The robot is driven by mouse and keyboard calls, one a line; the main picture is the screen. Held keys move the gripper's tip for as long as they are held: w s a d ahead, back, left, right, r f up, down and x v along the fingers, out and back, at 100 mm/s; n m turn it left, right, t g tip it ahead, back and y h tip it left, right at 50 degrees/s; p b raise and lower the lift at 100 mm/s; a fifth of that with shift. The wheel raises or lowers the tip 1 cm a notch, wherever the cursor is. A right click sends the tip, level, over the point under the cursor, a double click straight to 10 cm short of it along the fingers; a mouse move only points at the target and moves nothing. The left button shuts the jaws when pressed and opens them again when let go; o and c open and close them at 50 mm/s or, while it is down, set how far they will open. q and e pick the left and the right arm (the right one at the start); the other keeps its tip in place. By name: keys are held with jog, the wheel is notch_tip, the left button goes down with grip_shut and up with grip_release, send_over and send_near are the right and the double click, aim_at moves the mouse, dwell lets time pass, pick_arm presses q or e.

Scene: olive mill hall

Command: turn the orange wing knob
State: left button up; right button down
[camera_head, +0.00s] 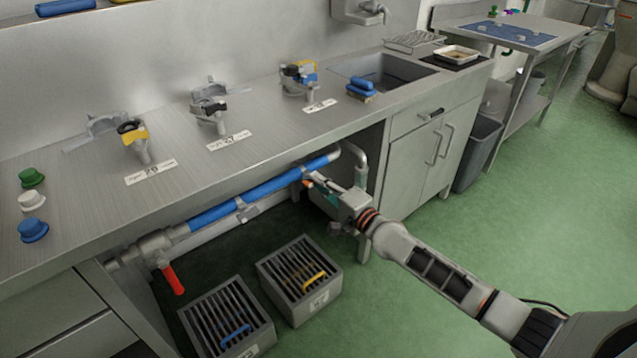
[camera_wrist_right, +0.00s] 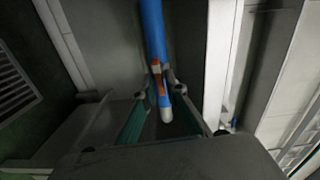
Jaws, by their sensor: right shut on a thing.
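The orange wing knob (camera_wrist_right: 158,78) is on the blue pipe (camera_wrist_right: 153,30) in the right wrist view. In the head view the blue pipe (camera_head: 270,187) runs under the counter's front edge, and my gripper mostly hides the knob. My right gripper (camera_head: 314,181) is at the pipe's right part, shut on the knob; its teal-padded fingers (camera_wrist_right: 164,100) stand on either side of the pipe in the wrist view. The exact contact is hard to see. My left gripper is not in view.
A red lever (camera_head: 173,280) hangs from the pipe's left end. Two slatted grey crates (camera_head: 225,312) stand on the floor below. The steel counter (camera_head: 90,215) overhangs the pipe, and a cabinet (camera_head: 415,160) stands to the right.

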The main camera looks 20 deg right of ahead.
jog(key=shift+m, duration=0.5)
jog(key=c, duration=2.2)
grip_release()
jog(key=v, duration=1.2)
